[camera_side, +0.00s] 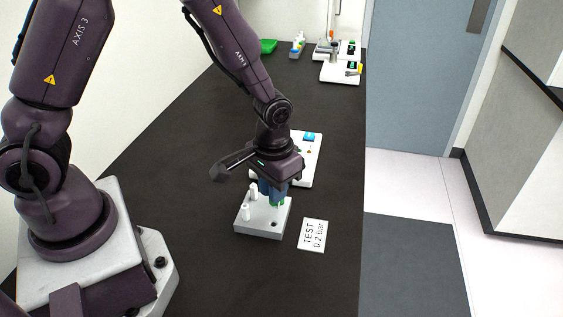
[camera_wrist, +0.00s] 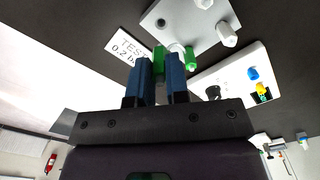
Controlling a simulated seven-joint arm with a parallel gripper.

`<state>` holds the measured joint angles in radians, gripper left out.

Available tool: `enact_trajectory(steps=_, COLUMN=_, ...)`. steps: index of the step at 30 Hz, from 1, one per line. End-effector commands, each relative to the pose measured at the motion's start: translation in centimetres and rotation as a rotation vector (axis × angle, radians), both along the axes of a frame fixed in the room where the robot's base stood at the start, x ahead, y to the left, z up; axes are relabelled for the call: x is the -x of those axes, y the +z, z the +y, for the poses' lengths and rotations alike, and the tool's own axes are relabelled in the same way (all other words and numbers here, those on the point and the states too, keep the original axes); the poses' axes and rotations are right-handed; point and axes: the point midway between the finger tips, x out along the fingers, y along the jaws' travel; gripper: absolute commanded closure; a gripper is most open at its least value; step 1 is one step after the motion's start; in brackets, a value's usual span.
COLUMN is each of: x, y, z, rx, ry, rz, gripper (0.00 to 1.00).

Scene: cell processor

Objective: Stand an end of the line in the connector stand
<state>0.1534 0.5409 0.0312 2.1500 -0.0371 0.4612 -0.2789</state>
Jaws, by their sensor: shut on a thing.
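My gripper (camera_side: 272,192) is low over the grey block that looks like the connector stand (camera_side: 262,231), with its blue fingers pointing down. In the wrist view, my gripper (camera_wrist: 159,70) is shut on a green connector (camera_wrist: 159,55), an end of the line. A second green piece (camera_wrist: 191,58) shows just right of the fingers, with a pale part beside it. The stand (camera_wrist: 183,35) has white pegs (camera_wrist: 227,36) and a dark hole (camera_wrist: 160,22). The green connector (camera_side: 279,204) is at the block's top in the side view; I cannot tell whether it is seated.
A white card reading "TEST 0.2 bar" (camera_side: 312,235) lies right of the stand. A white device with a blue part (camera_side: 309,160) is behind my gripper. The dark bench's middle is clear.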

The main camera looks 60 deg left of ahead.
Motion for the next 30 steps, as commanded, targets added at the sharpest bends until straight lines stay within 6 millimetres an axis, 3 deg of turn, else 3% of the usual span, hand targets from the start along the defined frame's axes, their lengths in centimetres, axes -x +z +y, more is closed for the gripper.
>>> enact_trajectory(steps=5, x=0.1, y=-0.3, z=0.2, rx=0.001, ry=0.075, rz=-0.012, gripper=1.00)
enact_trajectory(steps=17, x=0.1, y=0.3, z=0.2, rx=-0.004, ry=0.077, rz=-0.011, gripper=1.00)
enact_trajectory(steps=30, x=0.1, y=-3.6, z=0.2, rx=-0.004, ry=0.077, rz=-0.009, gripper=1.00)
